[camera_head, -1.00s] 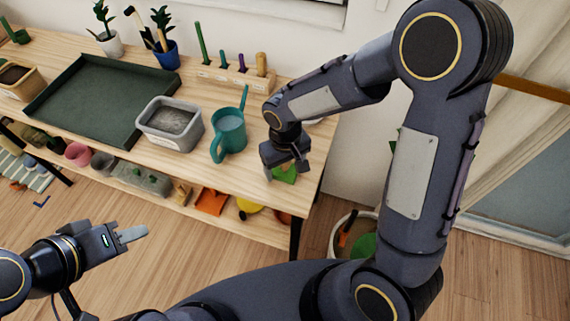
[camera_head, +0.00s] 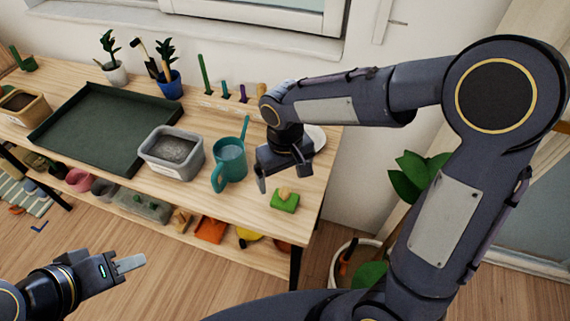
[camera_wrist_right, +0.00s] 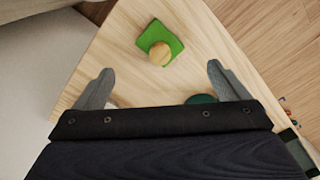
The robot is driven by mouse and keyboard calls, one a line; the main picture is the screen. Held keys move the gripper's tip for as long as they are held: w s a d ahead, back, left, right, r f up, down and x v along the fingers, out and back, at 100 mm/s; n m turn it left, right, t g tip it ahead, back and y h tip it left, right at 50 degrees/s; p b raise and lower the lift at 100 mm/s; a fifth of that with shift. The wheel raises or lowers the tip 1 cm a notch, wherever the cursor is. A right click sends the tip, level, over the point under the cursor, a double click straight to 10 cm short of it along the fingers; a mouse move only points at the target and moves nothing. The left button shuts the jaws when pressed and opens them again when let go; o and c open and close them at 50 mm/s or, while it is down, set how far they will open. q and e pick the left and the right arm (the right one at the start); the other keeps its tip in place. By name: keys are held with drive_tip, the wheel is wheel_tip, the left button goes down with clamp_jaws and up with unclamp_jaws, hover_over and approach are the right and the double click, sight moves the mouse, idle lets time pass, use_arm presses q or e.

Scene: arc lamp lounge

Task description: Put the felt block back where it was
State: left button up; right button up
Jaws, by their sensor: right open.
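The felt block (camera_head: 285,203), green with a rounded wooden knob on top, rests on the wooden table near its right front corner. It also shows in the right wrist view (camera_wrist_right: 173,43), lying flat beyond the fingertips. My right gripper (camera_head: 285,172) is open and empty, just above and behind the block in the head view. In the right wrist view, its two spread fingers (camera_wrist_right: 160,72) stand apart from the block. My left gripper (camera_head: 130,264) hangs away from the table at lower left, and its finger gap cannot be made out.
A teal watering can (camera_head: 229,163) stands left of the block, beside a grey soil tub (camera_head: 172,172). A dark green tray (camera_head: 60,126) fills the left side. A white dish (camera_head: 317,136) is partly hidden behind my right arm. A leafy plant (camera_head: 408,178) stands beyond the table's right end.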

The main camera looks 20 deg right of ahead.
sight(286, 191)
drive_tip(key=shift+s+d+r, duration=0.1)
drive_tip(key=shift+r, duration=1.65)
drive_tip(key=s+d+r+m+t+y, duration=0.2)
drive_tip(key=s+d, duration=0.2)
drive_tip(key=s, duration=0.4)
drive_tip(key=s+d+r+m+t+y, duration=0.1)
drive_tip(key=s+d+m+t, duration=0.1)
drive_tip(key=s+d, duration=0.3)
drive_tip(key=s+t, duration=0.1)
drive_tip(key=s, duration=0.2)
drive_tip(key=shift+r+t+y, duration=0.3)
drive_tip(key=shift+r+y, duration=0.1)
